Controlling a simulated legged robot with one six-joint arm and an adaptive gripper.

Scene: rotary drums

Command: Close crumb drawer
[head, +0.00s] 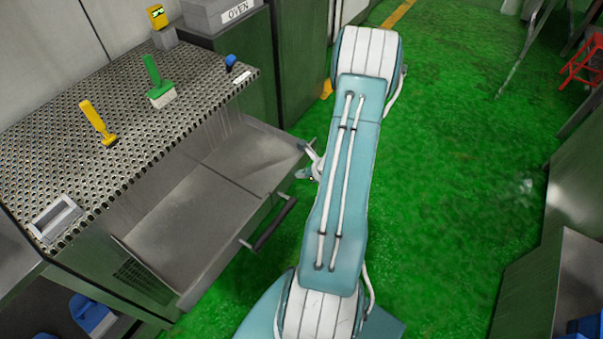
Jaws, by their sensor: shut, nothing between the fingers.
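The crumb drawer (185,225) is a wide, shallow metal tray pulled out from under the perforated metal top at the left. Its inside looks bare. A black bar handle (270,224) sits on its front face, which faces right. My gripper (308,174) shows only in part, at the left edge of my blue and white arm, near the far end of the drawer front. Its fingers look closed and empty. The arm hides the rest of it, and I cannot tell whether it touches the drawer.
The perforated top (95,150) carries a yellow-handled scraper (98,122), a green-handled brush (158,84) and a small blue item (231,63). A box marked OVEN (235,12) stands behind. Green floor (450,180) is open at right; metal equipment (560,270) stands lower right.

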